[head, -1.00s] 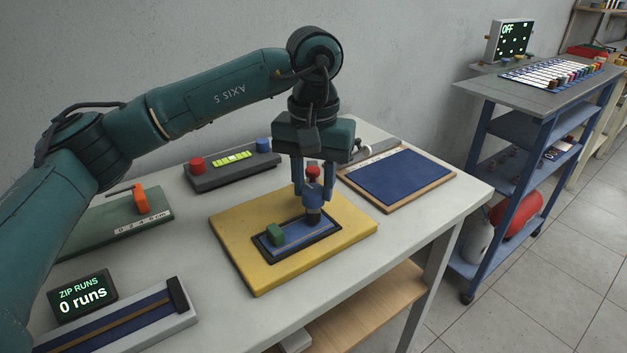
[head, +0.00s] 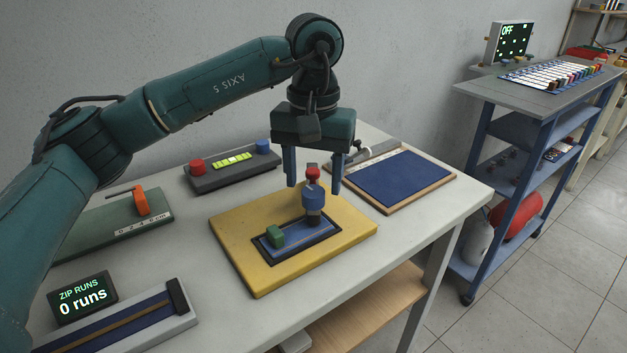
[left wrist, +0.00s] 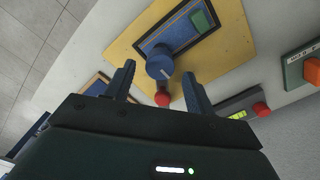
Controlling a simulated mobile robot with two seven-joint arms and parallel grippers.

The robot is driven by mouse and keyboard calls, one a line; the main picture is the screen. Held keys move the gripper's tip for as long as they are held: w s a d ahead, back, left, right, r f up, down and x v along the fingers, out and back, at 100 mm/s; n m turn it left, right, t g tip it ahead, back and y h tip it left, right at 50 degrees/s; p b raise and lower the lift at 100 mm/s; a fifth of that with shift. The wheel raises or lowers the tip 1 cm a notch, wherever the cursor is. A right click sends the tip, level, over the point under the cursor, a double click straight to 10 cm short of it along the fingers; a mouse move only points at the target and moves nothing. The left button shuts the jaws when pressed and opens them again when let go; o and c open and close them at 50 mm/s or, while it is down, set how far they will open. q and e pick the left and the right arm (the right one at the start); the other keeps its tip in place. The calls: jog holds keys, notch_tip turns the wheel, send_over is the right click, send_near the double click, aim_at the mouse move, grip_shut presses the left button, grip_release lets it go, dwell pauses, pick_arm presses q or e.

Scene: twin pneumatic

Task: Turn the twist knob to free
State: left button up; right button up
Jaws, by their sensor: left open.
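The twist knob (head: 313,198) is a blue upright cylinder on a blue, dark-framed plate (head: 293,243), set in a yellow board (head: 240,265). In the left wrist view the knob (left wrist: 159,64) has a white pointer line on its top. A red cap (head: 312,173) shows just above the knob in the head view and beside it in the left wrist view (left wrist: 162,98). A green block (head: 275,236) sits on the same plate. My left gripper (head: 313,188) is open and empty above the knob, fingers spread to either side and apart from it. My right gripper is out of view.
A blue pad in a wooden frame (head: 455,178) lies to the right. A dark box with red and blue buttons (head: 229,173) stands behind. An orange-lever board (head: 115,223) and a "0 runs" display (head: 82,296) are left. A blue trolley (head: 480,165) stands beyond the table.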

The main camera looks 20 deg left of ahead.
aim_at(314, 190)
pick_arm(q)
notch_tip(314, 190, up, 12)
jog(key=p, duration=0.1)
jog(key=shift+f+p, duration=0.25)
jog(key=shift+p, duration=0.05)
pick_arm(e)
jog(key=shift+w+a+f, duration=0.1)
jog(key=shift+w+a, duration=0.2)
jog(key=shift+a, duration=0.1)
pick_arm(q)
jog(key=shift+r, duration=0.1)
